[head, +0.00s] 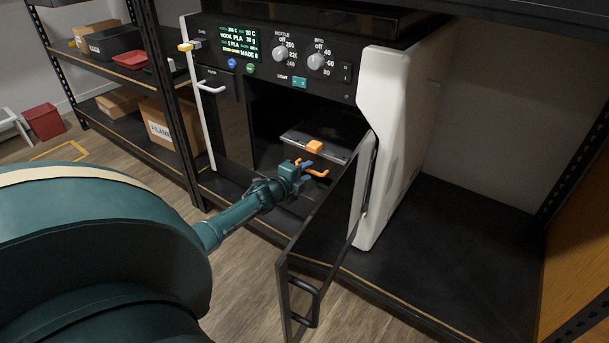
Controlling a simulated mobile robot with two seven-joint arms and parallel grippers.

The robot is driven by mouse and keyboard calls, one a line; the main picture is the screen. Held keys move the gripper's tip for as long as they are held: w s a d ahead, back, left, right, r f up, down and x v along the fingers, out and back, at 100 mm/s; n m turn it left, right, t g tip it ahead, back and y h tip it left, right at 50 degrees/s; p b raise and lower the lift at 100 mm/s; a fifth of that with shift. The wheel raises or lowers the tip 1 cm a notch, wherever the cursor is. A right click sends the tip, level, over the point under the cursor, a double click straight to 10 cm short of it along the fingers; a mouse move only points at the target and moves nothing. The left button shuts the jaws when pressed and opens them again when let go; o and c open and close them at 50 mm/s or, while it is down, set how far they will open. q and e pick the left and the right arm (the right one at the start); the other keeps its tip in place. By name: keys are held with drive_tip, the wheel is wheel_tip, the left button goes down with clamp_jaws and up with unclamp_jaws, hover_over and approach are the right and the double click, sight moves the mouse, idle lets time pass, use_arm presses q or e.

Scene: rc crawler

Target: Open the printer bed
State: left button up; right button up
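The printer (385,110) is a white and black machine on a shelf. Its dark glass door (325,230) stands swung open toward the front right, with a black handle (305,300) near its free edge. Inside the open chamber is the dark flat bed (335,135), with an orange block (314,147) at its front edge. A small orange hooked piece (317,173) shows below the bed, right at my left gripper. My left gripper (303,174) is at the chamber opening, just below the bed's front. Its fingers are too small to tell whether they hold anything. My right gripper is out of view.
The control panel (270,55) with screen and knobs sits above the chamber. A closed dark compartment (225,115) is left of it. A shelf rack (120,70) with boxes stands at the left. The shelf surface (450,250) right of the printer is clear.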

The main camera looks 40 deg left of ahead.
use_arm(q)
clamp_jaws()
idle(0.4)
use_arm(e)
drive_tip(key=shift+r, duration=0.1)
